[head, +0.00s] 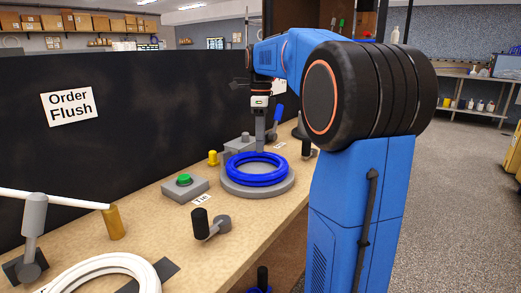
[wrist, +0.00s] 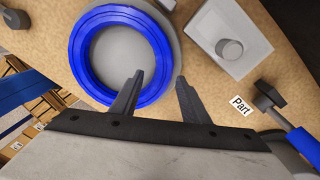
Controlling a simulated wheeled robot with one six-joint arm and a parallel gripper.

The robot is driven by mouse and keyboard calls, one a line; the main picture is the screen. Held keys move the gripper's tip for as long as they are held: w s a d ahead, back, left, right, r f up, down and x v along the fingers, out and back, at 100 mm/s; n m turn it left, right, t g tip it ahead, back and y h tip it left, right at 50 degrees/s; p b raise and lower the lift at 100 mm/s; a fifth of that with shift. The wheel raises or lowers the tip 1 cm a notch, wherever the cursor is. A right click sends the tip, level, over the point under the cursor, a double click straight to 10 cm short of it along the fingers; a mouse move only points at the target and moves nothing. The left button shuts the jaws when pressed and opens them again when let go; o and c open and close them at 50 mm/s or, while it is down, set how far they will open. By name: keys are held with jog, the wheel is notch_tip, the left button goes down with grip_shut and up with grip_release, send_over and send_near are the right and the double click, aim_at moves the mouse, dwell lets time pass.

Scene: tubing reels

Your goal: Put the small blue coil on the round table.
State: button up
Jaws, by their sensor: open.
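A blue coil (head: 240,178) lies flat on a round grey disc (head: 282,189) on the bench. In the wrist view the coil (wrist: 81,62) is a full ring with the grey disc (wrist: 120,50) inside it. My gripper (wrist: 160,76) is open and empty, with one fingertip over the coil's inner edge and the other just outside its outer edge. In the head view my wrist is above the disc's far side; the fingertips cannot be told clearly there. Part of another blue coil (head: 259,290) shows below the bench edge. No separate round table can be made out.
A grey box with a green button (head: 184,181), a black-handled crank (head: 208,226) and a white coil (head: 105,273) are on the bench. A dark panel (head: 150,110) stands behind.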

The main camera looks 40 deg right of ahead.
notch_tip(320, 180, up, 8)
jog(key=shift+w+d+r, duration=0.2)
dwell(0.7)
